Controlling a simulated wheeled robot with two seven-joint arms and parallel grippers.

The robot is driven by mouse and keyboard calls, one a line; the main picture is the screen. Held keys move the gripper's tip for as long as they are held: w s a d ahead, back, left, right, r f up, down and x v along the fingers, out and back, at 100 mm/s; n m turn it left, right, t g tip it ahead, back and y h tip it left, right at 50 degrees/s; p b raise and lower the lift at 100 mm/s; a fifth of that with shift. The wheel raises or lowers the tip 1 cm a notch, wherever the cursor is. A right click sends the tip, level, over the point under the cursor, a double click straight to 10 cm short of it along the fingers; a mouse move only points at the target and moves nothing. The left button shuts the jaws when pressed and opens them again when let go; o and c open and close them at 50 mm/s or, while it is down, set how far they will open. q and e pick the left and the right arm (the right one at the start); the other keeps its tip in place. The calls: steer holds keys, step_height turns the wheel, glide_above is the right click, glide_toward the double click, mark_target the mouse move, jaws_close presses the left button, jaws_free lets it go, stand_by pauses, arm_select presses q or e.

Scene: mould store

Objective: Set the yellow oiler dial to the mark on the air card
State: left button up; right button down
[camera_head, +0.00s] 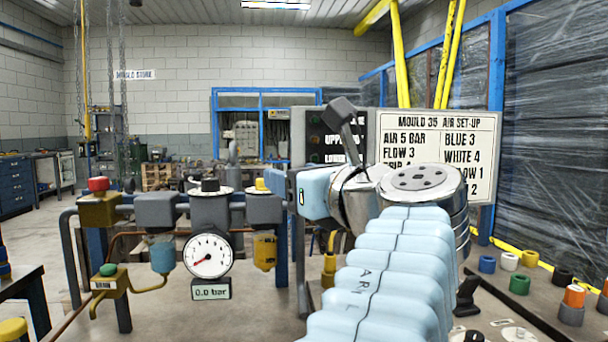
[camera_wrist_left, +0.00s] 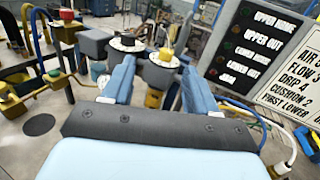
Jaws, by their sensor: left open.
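The yellow oiler dial (camera_head: 262,185) is a small yellow knob on a white scale disc, on top of the grey oiler block right of the gauge. In the left wrist view the yellow dial (camera_wrist_left: 166,54) shows beyond and between my fingers; its marks are too small to read. My left gripper (camera_wrist_left: 157,72) is open and empty. In the head view it comes close to the dial from the right, its blue finger (camera_head: 276,181) beside it. The air card (camera_head: 436,140) lists air 5 bar and flow 3; the card in the left wrist view (camera_wrist_left: 292,85) reads drip 4.
A black knob (camera_head: 210,185) stands left of the yellow dial, above a round gauge (camera_head: 208,255) with a 0.0 bar readout. Red (camera_head: 98,184) and green (camera_head: 108,270) valve buttons are further left. A dark label board (camera_wrist_left: 258,50) stands right of my gripper.

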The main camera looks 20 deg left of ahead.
mark_target(268, 191)
arm_select(q)
steer(key=shift+g, duration=0.5)
steer(key=w+a+f, duration=0.1)
steer(key=w+a, duration=0.2)
steer(key=w+a+f, duration=0.1)
steer(key=w+a, duration=0.3)
steer(key=w+a+f, duration=0.1)
steer(key=w+a, duration=0.2)
steer(key=a, duration=0.1)
steer(key=shift+w, duration=0.25)
steer(key=c, duration=1)
steer(key=shift+c, duration=0.2)
